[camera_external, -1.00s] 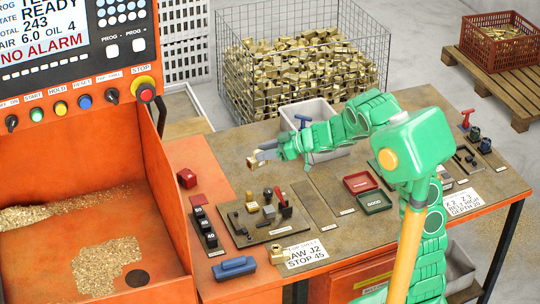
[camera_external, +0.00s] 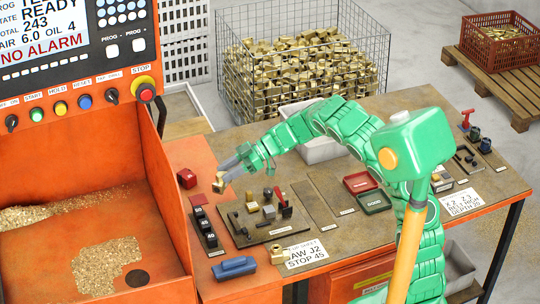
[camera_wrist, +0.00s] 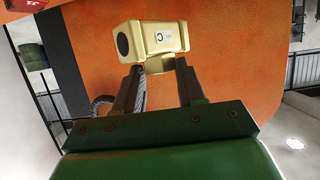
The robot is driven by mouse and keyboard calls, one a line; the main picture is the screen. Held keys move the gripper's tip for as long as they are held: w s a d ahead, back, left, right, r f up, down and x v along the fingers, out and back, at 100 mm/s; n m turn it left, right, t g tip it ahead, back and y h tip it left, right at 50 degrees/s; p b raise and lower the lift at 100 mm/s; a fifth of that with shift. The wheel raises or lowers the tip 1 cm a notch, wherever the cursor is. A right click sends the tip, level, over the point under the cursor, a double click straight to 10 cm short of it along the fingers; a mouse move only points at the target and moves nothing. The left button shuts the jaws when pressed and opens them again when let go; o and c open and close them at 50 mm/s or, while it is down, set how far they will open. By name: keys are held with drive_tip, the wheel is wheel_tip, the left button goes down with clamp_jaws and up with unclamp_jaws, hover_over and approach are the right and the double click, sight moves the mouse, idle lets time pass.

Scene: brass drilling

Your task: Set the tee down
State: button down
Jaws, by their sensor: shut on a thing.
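A brass tee (camera_wrist: 150,40) with a dark bore and a small white label marked C is held between the fingertips of my gripper (camera_wrist: 155,68) in the wrist view. The tee (camera_external: 219,186) also shows in the external view, small, at the end of my gripper (camera_external: 224,178). My gripper is shut on it above the left part of the bench, between the red block and the tool board. Whether the tee touches the surface cannot be told. The orange surface fills the wrist view behind the tee.
A red block (camera_external: 187,178) and black numbered blocks (camera_external: 205,227) stand to the left. The tool board (camera_external: 240,236) holds several small tools. A blue vise-like piece (camera_external: 234,267) and another brass part (camera_external: 277,253) lie near the front. Red and green trays (camera_external: 361,183) lie to the right.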

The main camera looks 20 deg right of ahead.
drive_tip(key=shift+w+a+f, duration=0.95)
drive_tip(key=shift+w+f, duration=0.55)
drive_tip(key=shift+w, duration=0.25)
drive_tip(key=shift+w+a+f, duration=0.95)
drive_tip(key=shift+w+f, duration=0.55)
drive_tip(key=shift+w, duration=0.25)
drive_tip(key=shift+w+a+f, duration=0.95)
drive_tip(key=shift+w+f, duration=0.55)
drive_tip(key=shift+w, duration=0.25)
drive_tip(key=shift+w+f, duration=0.1)
drive_tip(key=shift+f, duration=1.45)
drive_tip(key=shift+f, duration=0.1)
drive_tip(key=c, duration=0.7)
unclamp_jaws()
drive_tip(key=shift+o, duration=0.2)
drive_tip(key=shift+d+r, duration=0.2)
drive_tip(key=shift+d, duration=0.1)
drive_tip(key=v, duration=1.1)
drive_tip(key=shift+d, duration=0.15)
